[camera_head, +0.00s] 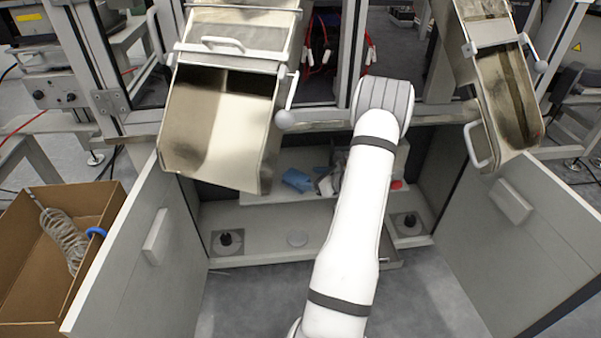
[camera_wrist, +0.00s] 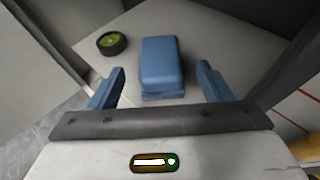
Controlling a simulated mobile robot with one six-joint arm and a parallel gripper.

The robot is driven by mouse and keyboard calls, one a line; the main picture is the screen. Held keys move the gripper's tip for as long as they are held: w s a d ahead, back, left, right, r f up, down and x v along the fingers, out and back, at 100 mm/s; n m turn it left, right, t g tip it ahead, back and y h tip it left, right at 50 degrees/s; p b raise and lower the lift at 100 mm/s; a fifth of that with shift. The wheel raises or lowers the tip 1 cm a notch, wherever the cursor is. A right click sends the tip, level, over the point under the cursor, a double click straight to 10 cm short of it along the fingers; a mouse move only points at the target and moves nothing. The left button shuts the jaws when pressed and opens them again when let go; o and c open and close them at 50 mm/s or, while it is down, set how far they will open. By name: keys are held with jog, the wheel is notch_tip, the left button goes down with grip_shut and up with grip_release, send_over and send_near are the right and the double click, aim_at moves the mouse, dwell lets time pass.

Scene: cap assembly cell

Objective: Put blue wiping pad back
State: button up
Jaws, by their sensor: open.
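The blue wiping pad (camera_wrist: 160,62) is a rounded blue block lying on a light grey surface in the wrist view. My gripper (camera_wrist: 161,72) is open, with one blue finger to the left of the pad's near end and one to the right. Gaps show between the pad and both fingers; I cannot tell the height above the surface. In the head view a blue shape, seemingly the pad (camera_head: 297,180), is on the shelf (camera_head: 262,197) inside the open cabinet. My gripper there is mostly hidden by my arm.
Open cabinet doors stand at left (camera_head: 135,250) and right (camera_head: 520,225). Metal chutes hang above at left (camera_head: 215,125) and right (camera_head: 503,85). A small black round item with a green top (camera_wrist: 111,43) lies left of the pad. A cardboard box (camera_head: 95,205) stands at far left.

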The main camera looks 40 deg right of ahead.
jog(key=p+v, duration=0.1)
jog(key=v, duration=0.4)
dwell(0.5)
